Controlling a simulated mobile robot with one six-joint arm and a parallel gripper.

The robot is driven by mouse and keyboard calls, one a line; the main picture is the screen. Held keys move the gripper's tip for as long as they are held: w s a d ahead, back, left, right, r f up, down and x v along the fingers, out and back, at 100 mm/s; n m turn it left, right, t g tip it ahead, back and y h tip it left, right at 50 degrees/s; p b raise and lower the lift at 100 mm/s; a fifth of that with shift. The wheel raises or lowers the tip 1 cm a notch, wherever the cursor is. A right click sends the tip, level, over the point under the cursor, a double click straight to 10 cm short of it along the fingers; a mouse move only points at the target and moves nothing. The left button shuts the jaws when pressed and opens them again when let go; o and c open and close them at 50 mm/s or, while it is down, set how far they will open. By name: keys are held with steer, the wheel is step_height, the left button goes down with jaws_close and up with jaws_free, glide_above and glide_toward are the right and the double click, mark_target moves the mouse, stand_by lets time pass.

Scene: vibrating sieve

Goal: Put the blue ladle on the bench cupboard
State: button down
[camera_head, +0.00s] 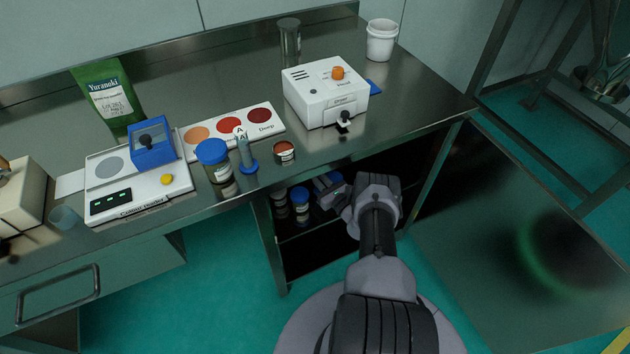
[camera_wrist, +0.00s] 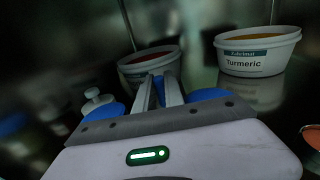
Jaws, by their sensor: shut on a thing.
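My gripper (camera_head: 329,188) reaches into the open cupboard (camera_head: 305,255) under the bench. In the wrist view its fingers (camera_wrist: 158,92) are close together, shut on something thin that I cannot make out. Blue parts show on both sides of the fingers, and I cannot tell whether they belong to the gripper or to a held thing. I cannot clearly identify the blue ladle in either view. A tub with dark red contents (camera_wrist: 150,66) is just beyond the fingertips, partly hidden by them.
A turmeric tub (camera_wrist: 257,52) stands right of the fingers. Blue-lidded jars (camera_head: 300,198) stand left of my gripper inside the cupboard. Above, the steel bench (camera_head: 400,105) carries a white dryer (camera_head: 325,95), a colour meter (camera_head: 137,185) and a white bucket (camera_head: 381,41).

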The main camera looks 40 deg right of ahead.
step_height(320, 180, down, 2)
steer(key=shift+r, duration=0.25)
steer(key=c, duration=1.7)
jaws_free()
steer(key=shift+f, duration=0.15)
steer(key=shift+r, duration=0.2)
steer(key=s+p, duration=0.1)
steer(key=s, duration=0.2)
steer(key=s+p, duration=0.2)
steer(key=s, duration=0.2)
steer(key=s+a+p, duration=0.1)
steer(key=s, duration=0.3)
steer(key=shift+s, duration=0.45)
